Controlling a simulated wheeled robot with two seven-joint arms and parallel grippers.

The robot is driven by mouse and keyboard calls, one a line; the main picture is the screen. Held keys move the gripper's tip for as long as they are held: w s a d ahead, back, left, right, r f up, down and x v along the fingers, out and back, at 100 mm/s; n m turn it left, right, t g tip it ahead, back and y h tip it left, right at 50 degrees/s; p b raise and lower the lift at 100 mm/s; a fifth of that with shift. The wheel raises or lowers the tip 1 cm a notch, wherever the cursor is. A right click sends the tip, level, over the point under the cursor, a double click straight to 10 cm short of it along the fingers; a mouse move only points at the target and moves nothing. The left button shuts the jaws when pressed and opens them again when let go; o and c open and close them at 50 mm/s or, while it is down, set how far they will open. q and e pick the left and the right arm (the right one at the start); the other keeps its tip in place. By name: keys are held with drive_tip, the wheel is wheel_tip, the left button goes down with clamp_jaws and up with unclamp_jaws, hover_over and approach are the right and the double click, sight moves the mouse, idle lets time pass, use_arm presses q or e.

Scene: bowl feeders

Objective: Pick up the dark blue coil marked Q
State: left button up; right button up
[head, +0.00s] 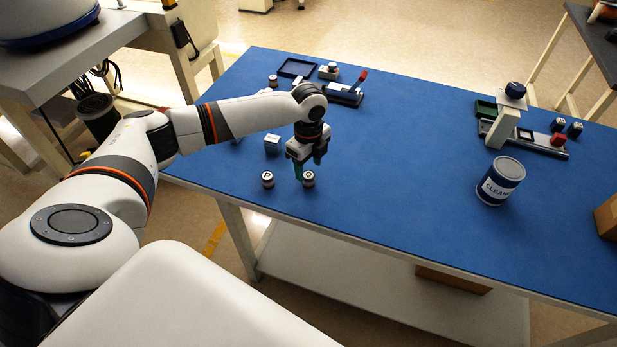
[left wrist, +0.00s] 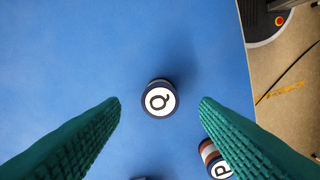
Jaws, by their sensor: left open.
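The dark blue coil marked Q stands upright on the blue table near its front edge, in the head view (head: 308,180). It also shows in the left wrist view (left wrist: 159,99), its white top with the black Q facing the camera. My left gripper (head: 308,166) is open and points down close above this coil, with its green fingers apart. In the left wrist view the coil lies in the gap between the two fingers (left wrist: 160,110), with blue showing on both sides of it. My right gripper is not in view.
A banded coil marked P stands nearby (head: 267,180), partly behind a finger in the left wrist view (left wrist: 213,158). A labelled can (head: 500,182) stands at the right. The middle of the table (head: 400,160) is clear.

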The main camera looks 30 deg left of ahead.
sight(308, 175)
use_arm(q)
drive_tip(key=shift+f, duration=1.6)
drive_tip(key=shift+c, duration=0.6)
drive_tip(key=c, duration=1)
drive_tip(key=shift+o, duration=0.2)
drive_tip(key=shift+r, duration=0.1)
